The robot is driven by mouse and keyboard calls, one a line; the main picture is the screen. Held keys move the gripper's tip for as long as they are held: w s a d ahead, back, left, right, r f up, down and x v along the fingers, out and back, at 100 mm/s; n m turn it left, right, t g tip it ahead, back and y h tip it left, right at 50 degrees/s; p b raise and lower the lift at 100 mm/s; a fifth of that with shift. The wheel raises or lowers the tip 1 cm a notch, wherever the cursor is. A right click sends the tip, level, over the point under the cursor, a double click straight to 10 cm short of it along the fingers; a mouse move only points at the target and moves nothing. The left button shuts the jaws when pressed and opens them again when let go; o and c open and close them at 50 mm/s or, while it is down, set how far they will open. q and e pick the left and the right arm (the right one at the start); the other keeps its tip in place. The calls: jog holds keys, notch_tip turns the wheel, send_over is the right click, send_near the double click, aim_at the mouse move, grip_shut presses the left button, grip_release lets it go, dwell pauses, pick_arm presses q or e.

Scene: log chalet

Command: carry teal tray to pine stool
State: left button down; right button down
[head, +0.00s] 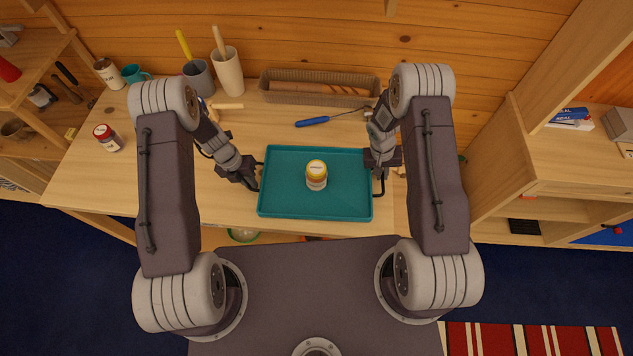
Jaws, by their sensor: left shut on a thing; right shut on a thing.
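The teal tray (285,203) is at the front part of the wooden workbench in the middle of the head view. A small jar with a yellow lid (316,176) stands upright on it, near its centre. My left gripper (254,183) is shut on the tray's left handle. My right gripper (379,187) is shut on the tray's right handle. I cannot tell whether the tray rests on the bench or hangs just above it. I see no pine stool that I can make out.
Shelves (560,165) stand right. A striped rug (530,339) lies lower right.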

pick_arm(q)
jog(key=shift+r, duration=0.1)
dwell(0.4)
